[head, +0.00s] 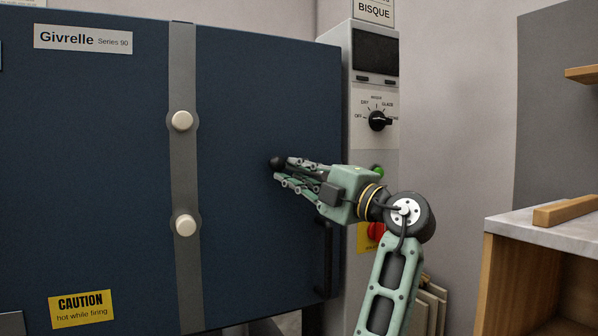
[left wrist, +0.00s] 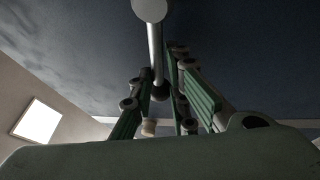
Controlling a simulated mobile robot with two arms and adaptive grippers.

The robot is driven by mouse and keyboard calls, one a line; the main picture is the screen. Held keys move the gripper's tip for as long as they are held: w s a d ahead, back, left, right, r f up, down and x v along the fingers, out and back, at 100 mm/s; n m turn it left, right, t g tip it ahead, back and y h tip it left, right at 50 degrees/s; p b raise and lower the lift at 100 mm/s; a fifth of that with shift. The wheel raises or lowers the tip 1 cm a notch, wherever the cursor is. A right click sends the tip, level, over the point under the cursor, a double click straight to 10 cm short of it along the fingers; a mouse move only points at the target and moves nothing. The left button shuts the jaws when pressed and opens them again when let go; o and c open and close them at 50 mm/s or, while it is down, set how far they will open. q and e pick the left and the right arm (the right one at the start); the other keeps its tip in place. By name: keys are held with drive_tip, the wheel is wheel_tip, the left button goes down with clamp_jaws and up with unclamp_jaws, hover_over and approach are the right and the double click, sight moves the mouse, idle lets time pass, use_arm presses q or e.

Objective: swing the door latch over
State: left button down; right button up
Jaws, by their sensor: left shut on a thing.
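The kiln's dark blue door (head: 255,95) fills the left and middle of the head view. My left gripper (head: 278,171) is in front of the door's right part, with its fingers pointing left. It is shut on the door latch, whose black ball knob (head: 276,161) shows at the fingertips. In the left wrist view, the latch's pale rod (left wrist: 155,45) runs from a round end at the top down to between my left gripper's fingers (left wrist: 160,88). In the head view, the rod is mostly hidden by the gripper. My right gripper is not in view.
A black vertical handle (head: 323,262) is on the door below my gripper. A grey strip with two pale plugs (head: 181,121) crosses the door. The control panel with a black dial (head: 378,121) stands right of it. A marble-topped counter (head: 560,230) is at far right.

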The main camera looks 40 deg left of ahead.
use_arm(q)
drive_tip(key=shift+a+f, duration=0.1)
drive_tip(key=shift+f, duration=0.1)
idle(0.4)
drive_tip(key=c, duration=1.7)
unclamp_jaws()
drive_tip(key=shift+r, duration=0.1)
drive_tip(key=v, duration=1.2)
drive_tip(key=shift+w, duration=0.1)
